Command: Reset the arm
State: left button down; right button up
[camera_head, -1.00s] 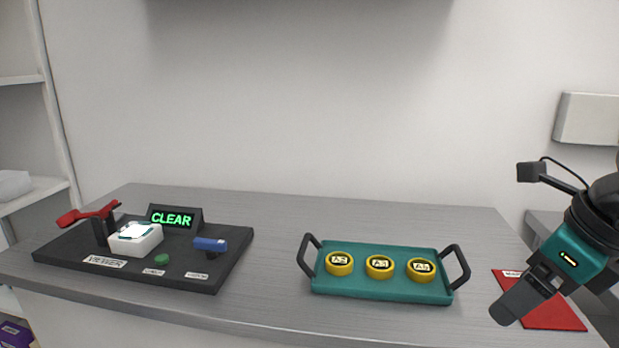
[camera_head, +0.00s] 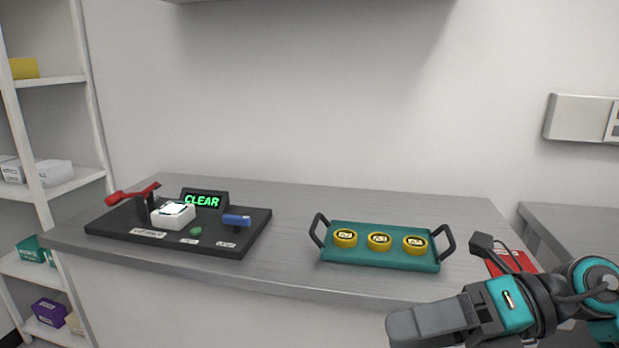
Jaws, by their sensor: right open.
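My right gripper (camera_head: 412,327) is at the lower right, in front of the table's front edge and apart from the tray. It is seen side-on, it is open, and nothing shows in it. My right arm comes in from the right edge. My left arm and gripper are not in view. The black viewer station (camera_head: 190,240) stands on the left of the table, with a red lever (camera_head: 132,194), a white block (camera_head: 173,217), a blue handle (camera_head: 237,220), a green button (camera_head: 195,231) and a display (camera_head: 204,200) reading CLEAR in green.
A teal tray (camera_head: 380,258) with black handles holds three yellow round pieces (camera_head: 379,241) on the table (camera_head: 300,272). A red mat (camera_head: 511,261) lies at the right, partly hidden by my arm. Shelves (camera_head: 50,190) with boxes stand left. The table between station and tray is clear.

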jog(key=w+d+f+m+t+h+p, duration=0.1)
jog(key=w+d+f+m+t+h, duration=0.3)
jog(key=m+t, duration=0.75)
jog(key=w+f+m+t+h+p, duration=0.1)
jog(key=w+f+m+t, duration=0.35)
jog(key=m, duration=1.15)
jog(key=s+f+m+g+h, duration=0.3)
jog(key=s+f+m, duration=0.2)
jog(key=f, duration=0.6)
jog(key=s+d+f+m+g+h, duration=0.1)
jog(key=s+f+m+g+h, duration=0.2)
jog(key=f, duration=0.9)
jog(key=s+m+h, duration=0.1)
jog(key=s+m, duration=0.2)
jog(key=s, duration=0.2)
jog(key=shift+s+d+h, duration=0.3)
jog(key=shift+s, duration=0.05)
